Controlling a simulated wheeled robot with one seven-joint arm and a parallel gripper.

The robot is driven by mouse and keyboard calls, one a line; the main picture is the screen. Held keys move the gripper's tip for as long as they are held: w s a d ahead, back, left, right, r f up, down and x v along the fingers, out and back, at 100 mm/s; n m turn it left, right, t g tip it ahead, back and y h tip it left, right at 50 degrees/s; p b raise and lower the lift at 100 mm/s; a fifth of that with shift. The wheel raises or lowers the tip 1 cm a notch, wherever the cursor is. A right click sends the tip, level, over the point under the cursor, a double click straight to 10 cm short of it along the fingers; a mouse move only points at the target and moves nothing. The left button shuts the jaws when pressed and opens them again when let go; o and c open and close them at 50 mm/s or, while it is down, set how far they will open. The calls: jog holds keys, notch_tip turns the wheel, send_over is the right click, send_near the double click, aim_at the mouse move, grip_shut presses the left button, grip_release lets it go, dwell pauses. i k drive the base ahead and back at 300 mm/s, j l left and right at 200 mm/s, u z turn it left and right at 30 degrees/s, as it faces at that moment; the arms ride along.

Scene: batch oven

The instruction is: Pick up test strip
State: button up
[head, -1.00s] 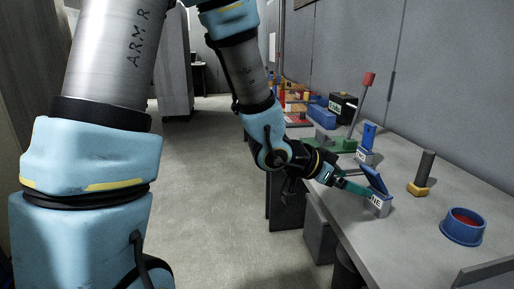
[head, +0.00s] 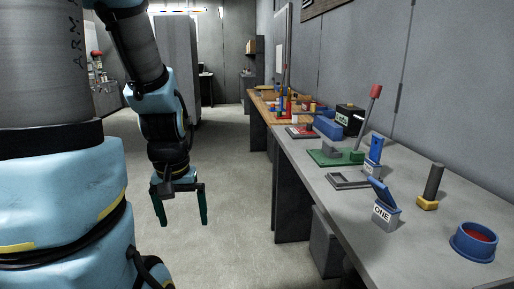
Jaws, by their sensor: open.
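My gripper (head: 183,218) hangs over the open floor left of the bench, fingers pointing down. Its two dark teal fingers are wide apart with nothing between them. I cannot make out with certainty which thing is the test strip. A grey holder marked ONE (head: 385,215) stands near the bench's front edge, with a tilted blue piece (head: 382,191) at its top. Behind it is another labelled holder (head: 371,169) with an upright blue piece (head: 376,148). My gripper is well apart from both holders.
The grey bench (head: 334,212) carries a flat grey frame (head: 349,181), a green base (head: 325,160) near a red-topped lever (head: 376,91), a grey cylinder on a yellow foot (head: 433,181) and a blue bowl with red inside (head: 460,246). The floor (head: 235,190) beside it is clear.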

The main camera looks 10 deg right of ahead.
aim_at(371, 169)
jog(key=z, duration=1.45)
jog(key=i+j+u, duration=0.2)
jog(key=i+j, duration=0.7)
jog(key=i, duration=0.1)
